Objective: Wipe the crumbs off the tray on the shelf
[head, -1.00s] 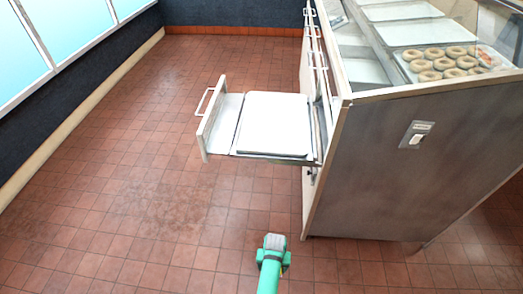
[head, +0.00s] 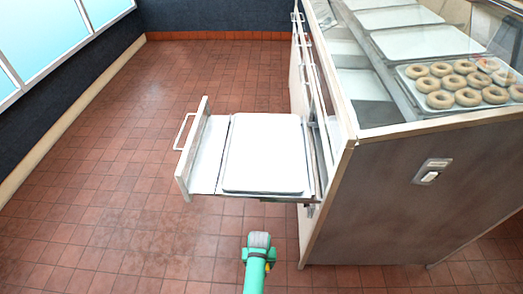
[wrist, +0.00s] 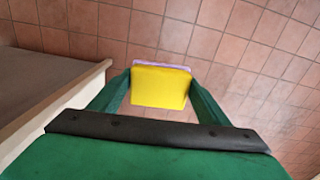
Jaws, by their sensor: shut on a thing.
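The white tray (head: 265,152) lies flat on a pulled-out shelf (head: 209,155) with an upright front panel and handle, at the middle of the head view. I cannot make out crumbs on it at this size. In the wrist view, my gripper (wrist: 160,90) is shut on a yellow sponge (wrist: 160,86) with a pale purple layer along its far edge. The sponge is held over the tiled floor, apart from the tray. In the head view, my green arm shows low in the picture, in front of the shelf; the sponge cannot be made out there.
The counter cabinet (head: 400,190) stands right of the shelf, and its edge shows at left in the wrist view. On its top are a tray of doughnuts (head: 455,83) and several pale empty trays behind glass. The tiled floor (head: 120,150) left of the shelf is clear.

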